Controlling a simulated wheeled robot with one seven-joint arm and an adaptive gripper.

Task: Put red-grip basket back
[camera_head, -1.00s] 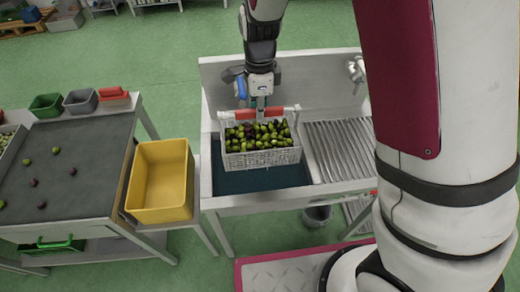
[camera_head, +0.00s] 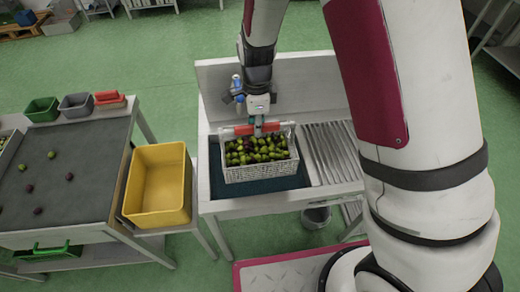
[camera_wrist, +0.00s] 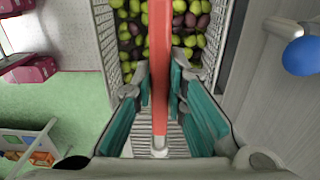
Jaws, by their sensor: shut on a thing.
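The red-grip basket (camera_head: 262,172) is a white mesh basket full of green and dark olives, with a red grip (camera_head: 243,130) across its top. It is over the sink basin (camera_head: 262,190); I cannot tell whether it touches the bottom. My gripper (camera_head: 258,128) is above the basket and shut on the red grip. In the wrist view the red grip (camera_wrist: 160,70) runs between the two teal-padded fingers, with olives (camera_wrist: 190,30) beneath it.
A ribbed drainboard (camera_head: 331,153) is right of the basin and is empty. A yellow bin (camera_head: 158,213) stands left of the sink. A dark-topped sorting table (camera_head: 60,175) with loose olives and small green, grey and red trays is farther left.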

